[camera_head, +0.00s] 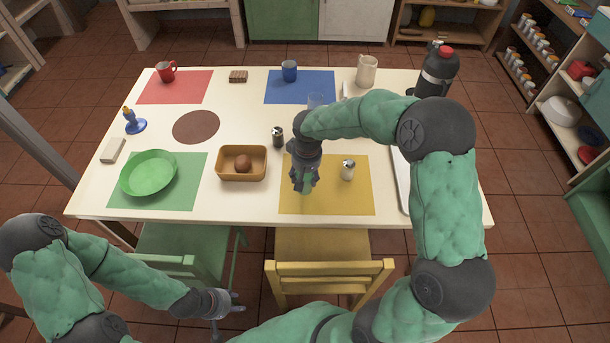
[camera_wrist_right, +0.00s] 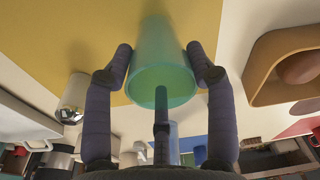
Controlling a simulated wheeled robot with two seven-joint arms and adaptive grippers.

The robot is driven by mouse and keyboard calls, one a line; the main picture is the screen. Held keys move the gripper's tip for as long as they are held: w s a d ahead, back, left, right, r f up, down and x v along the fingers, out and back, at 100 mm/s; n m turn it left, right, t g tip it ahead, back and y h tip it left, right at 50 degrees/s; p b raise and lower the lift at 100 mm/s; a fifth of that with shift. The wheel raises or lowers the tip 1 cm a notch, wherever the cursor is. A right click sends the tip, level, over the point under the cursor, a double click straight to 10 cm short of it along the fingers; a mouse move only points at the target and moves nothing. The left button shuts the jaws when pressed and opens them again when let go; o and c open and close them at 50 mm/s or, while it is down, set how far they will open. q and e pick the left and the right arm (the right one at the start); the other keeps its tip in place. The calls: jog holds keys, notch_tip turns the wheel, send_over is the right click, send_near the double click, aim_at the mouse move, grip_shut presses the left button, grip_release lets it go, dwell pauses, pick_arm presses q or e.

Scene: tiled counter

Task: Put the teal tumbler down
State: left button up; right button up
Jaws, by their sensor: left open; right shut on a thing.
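I cannot tell whether the tumbler touches the mat. My left gripper (camera_head: 228,304) is open and empty, low in front of the table, near the green chair.
A salt shaker (camera_head: 348,170) stands on the yellow mat, just right of my right gripper. A dark shaker (camera_head: 278,136) and a tan bin (camera_head: 242,176) with a brown ball stand to the left. The front of the yellow mat is clear.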

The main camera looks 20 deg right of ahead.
jog(key=shift+r, duration=0.1)
jog(key=o, duration=1.2)
jog(key=shift+c, duration=0.2)
notch_tip(320, 180, up, 12)
jog(key=s+p, duration=0.1)
jog(key=p, duration=0.2)
jog(key=shift+s+p, duration=0.15)
jog(key=shift+p, duration=0.25)
